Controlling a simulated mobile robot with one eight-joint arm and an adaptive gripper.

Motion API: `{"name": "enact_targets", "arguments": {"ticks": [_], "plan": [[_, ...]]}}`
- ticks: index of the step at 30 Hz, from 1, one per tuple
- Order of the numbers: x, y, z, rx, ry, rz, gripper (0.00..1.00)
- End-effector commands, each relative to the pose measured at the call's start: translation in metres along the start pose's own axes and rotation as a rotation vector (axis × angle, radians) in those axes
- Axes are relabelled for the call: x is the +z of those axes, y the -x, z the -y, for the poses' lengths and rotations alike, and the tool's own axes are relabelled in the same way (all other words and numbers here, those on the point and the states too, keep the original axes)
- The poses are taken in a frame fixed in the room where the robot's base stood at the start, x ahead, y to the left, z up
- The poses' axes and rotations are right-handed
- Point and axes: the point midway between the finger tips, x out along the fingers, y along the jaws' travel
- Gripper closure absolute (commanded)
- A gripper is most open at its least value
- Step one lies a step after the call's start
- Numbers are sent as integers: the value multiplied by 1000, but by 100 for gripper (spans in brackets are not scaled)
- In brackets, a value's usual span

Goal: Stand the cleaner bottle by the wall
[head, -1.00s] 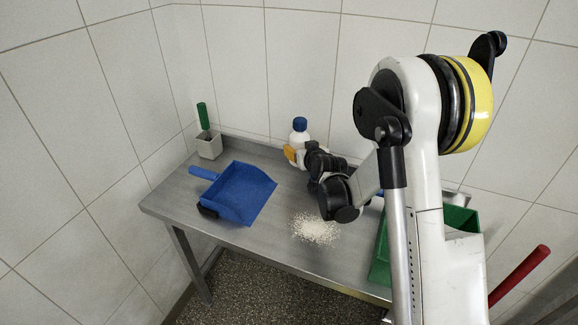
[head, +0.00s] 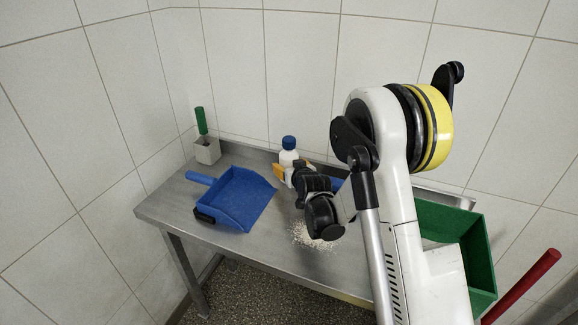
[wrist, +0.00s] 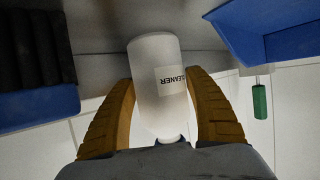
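The cleaner bottle is white with a blue cap, seen in the head view (head: 289,155) at the back of the metal table (head: 185,222), close to the tiled wall. In the wrist view, the bottle (wrist: 150,75) with its "CLEANER" label lies between the two orange fingers of my gripper (wrist: 162,112), which close around its sides. In the head view, my gripper (head: 283,173) is low beside the bottle, and its black wrist hides part of the bottle. The bottle looks upright. I cannot tell whether its base touches the table.
A blue dustpan (head: 238,198) lies left of the bottle. A green-handled brush (head: 201,122) stands in a pale holder (head: 207,152) at the back left corner. A blue thing (head: 337,184) is partly hidden behind my wrist. White crumbs (head: 305,236) lie in front; a green bin (head: 462,240) is right.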

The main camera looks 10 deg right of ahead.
Motion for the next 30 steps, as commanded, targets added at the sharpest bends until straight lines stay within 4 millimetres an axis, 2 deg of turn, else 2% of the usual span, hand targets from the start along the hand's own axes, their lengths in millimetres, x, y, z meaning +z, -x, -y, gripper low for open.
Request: {"name": "enact_targets", "arguments": {"ticks": [10, 13, 17, 24, 30], "plan": [[-1, 0, 0, 0, 0, 0, 22], [-4, 6, 0, 0, 0, 0, 22], [-6, 30, 0, 0, -1, 0, 22], [-6, 85, 0, 1, 0, 0, 22], [-4, 114, 0, 1, 0, 0, 22]]}}
